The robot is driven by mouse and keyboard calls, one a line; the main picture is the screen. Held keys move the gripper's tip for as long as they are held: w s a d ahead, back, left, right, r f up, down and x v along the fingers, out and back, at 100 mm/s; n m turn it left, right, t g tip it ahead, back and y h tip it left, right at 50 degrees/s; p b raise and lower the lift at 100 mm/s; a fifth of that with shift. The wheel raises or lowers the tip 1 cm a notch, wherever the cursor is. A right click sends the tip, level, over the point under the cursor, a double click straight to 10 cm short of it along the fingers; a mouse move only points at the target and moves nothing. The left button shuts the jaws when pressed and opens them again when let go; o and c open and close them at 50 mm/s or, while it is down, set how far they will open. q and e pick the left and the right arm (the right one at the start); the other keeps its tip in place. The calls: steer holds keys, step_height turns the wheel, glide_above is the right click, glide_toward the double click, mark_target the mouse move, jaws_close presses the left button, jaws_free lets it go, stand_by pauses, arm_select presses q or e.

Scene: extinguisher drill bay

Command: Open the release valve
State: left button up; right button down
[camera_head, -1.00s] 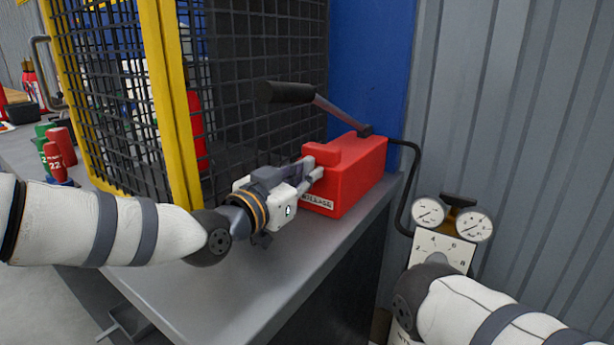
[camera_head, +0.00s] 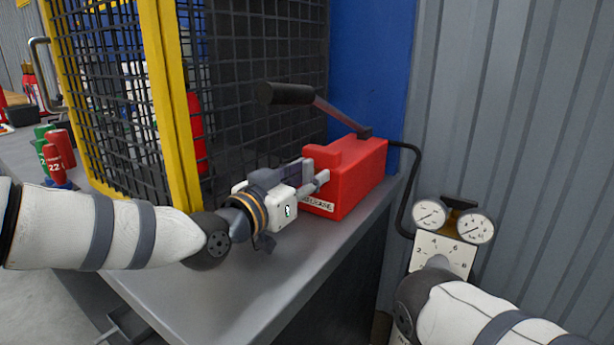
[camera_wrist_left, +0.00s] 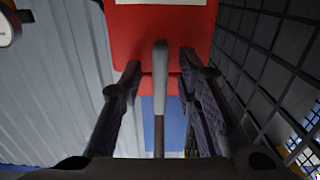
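The red box (camera_head: 358,175) with a partly covered label reading about "RELEASE" stands on the grey bench against the blue post. My left gripper (camera_head: 318,172) is at its front left end, fingers pointing at it. In the left wrist view the fingers (camera_wrist_left: 159,72) are apart, with a grey rounded lever (camera_wrist_left: 160,80) between them and visible gaps on both sides. This looks like the release valve lever; in the head view the gripper hides it. A long pump handle with a black grip (camera_head: 287,93) rises above the box.
A yellow-framed mesh cage (camera_head: 180,110) stands close to the left of the box. A black hose (camera_head: 403,200) runs from the box to a panel with gauges (camera_head: 430,214) at the right. The bench's front (camera_head: 240,290) is clear.

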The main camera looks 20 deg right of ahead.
arm_select(q)
steer(key=v, duration=1.2)
